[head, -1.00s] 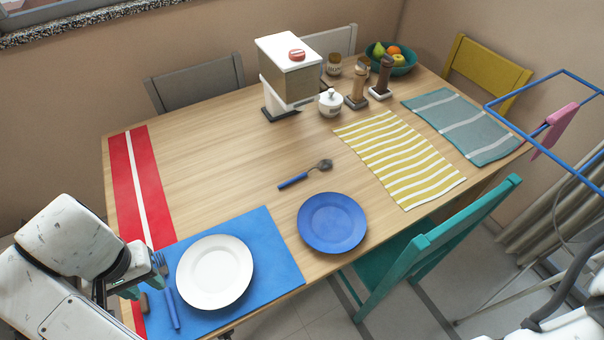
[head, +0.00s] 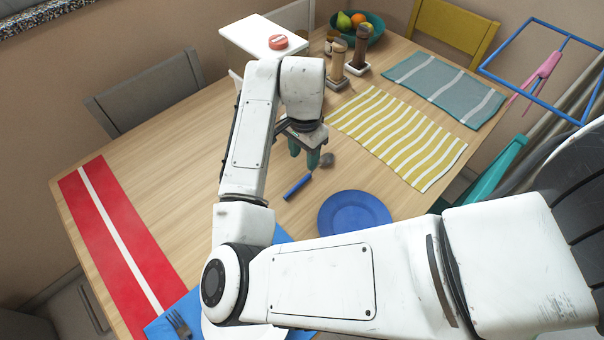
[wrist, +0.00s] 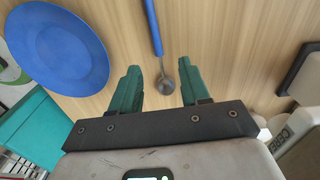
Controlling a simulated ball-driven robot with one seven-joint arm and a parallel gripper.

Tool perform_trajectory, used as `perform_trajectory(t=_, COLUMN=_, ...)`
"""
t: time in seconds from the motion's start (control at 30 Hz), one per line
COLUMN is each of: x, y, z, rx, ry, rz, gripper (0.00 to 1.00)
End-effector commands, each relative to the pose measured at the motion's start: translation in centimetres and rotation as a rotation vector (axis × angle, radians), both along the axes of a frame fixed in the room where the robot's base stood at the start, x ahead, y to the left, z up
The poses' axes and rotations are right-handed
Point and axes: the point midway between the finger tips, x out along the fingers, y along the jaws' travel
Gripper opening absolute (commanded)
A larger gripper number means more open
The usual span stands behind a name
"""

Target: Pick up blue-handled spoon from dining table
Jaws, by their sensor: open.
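The blue-handled spoon (head: 298,187) lies on the dining table (head: 140,137), just left of and behind the blue plate. Its grey bowl shows at the far end in the head view, partly beside my gripper. My gripper (head: 306,160) is open, with its green fingers pointing down over the bowl end of the spoon. In the wrist view the spoon's bowl (wrist: 166,86) lies between the two open fingers (wrist: 160,88), and its blue handle runs up out of the picture. The fingers hold nothing, and their exact height above the table is unclear.
The blue plate (head: 354,214) is close to the spoon; it also shows in the wrist view (wrist: 58,48). A yellow striped mat (head: 402,138) lies to the right. My arm covers the front of the table.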

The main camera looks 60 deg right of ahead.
Motion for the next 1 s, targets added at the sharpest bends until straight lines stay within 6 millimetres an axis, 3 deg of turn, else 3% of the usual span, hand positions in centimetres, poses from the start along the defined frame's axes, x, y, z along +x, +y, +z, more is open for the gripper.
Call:
perform_trajectory(t=0.1, x=0.0, y=0.0, z=-1.8, rx=0.000, ry=0.002, rz=0.003, gripper=0.46)
perform_trajectory(t=0.37, x=-0.1, y=0.0, z=-3.7, rx=0.000, ry=0.001, rz=0.003, gripper=0.46)
perform_trajectory(t=0.67, x=-0.5, y=-0.2, z=-7.7, rx=0.001, ry=0.001, rz=0.005, gripper=0.46)
perform_trajectory(t=1.0, x=-0.5, y=-0.2, z=-8.3, rx=0.000, ry=-0.001, rz=0.004, gripper=0.44)
